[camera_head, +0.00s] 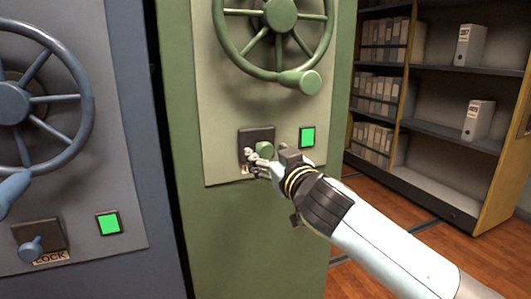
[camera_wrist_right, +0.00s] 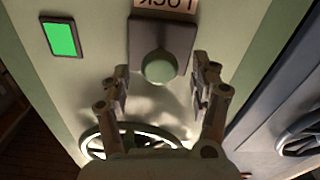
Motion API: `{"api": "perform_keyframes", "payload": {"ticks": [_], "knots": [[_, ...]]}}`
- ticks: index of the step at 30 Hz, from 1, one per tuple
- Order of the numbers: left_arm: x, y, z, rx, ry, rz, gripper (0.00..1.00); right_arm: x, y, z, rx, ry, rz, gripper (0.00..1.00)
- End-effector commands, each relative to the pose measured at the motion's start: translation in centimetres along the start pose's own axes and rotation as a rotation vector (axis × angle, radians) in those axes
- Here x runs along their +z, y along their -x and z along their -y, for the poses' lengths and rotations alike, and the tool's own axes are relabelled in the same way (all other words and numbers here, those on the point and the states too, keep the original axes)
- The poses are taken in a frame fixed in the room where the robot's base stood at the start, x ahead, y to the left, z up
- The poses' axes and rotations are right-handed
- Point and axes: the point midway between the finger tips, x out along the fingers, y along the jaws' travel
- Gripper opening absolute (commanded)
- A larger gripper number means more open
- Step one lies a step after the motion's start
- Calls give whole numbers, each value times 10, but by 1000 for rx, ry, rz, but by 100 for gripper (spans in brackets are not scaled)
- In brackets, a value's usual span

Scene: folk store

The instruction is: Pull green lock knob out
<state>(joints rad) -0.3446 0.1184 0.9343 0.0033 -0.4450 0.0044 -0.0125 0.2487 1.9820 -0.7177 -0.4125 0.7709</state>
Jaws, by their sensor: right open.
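The green lock knob (camera_head: 264,149) sits on a dark square plate (camera_head: 256,134) on the green cabinet's light panel, below the green handwheel (camera_head: 279,15). My right gripper (camera_head: 258,160) is at the knob, its fingers partly covering the plate and the label under it. In the right wrist view the knob (camera_wrist_right: 159,67) shows between and just beyond the two open fingertips (camera_wrist_right: 160,85), with a gap on each side. The LOCK label appears upside down above it. My left gripper is not in view.
A lit green square (camera_head: 307,137) is right of the knob. The blue cabinet at left has its own handwheel (camera_head: 12,103), lock knob (camera_head: 31,246) and lit green square (camera_head: 109,224). Shelves with binders (camera_head: 471,45) stand at the right, with wooden floor before them.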

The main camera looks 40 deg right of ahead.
Motion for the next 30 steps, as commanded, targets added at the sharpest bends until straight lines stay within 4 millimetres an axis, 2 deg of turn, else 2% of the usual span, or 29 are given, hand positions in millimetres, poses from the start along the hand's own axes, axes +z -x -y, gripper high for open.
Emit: {"api": "perform_keyframes", "payload": {"ticks": [3,6,15,30], "knots": [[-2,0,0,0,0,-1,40,1,-15,0,0,-1,0,63],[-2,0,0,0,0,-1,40,1,-22,0,-1,0,1,63],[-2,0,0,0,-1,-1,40,1,-24,0,-1,0,1,63],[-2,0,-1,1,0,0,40,1,-23,0,-1,-1,1,0]]}}
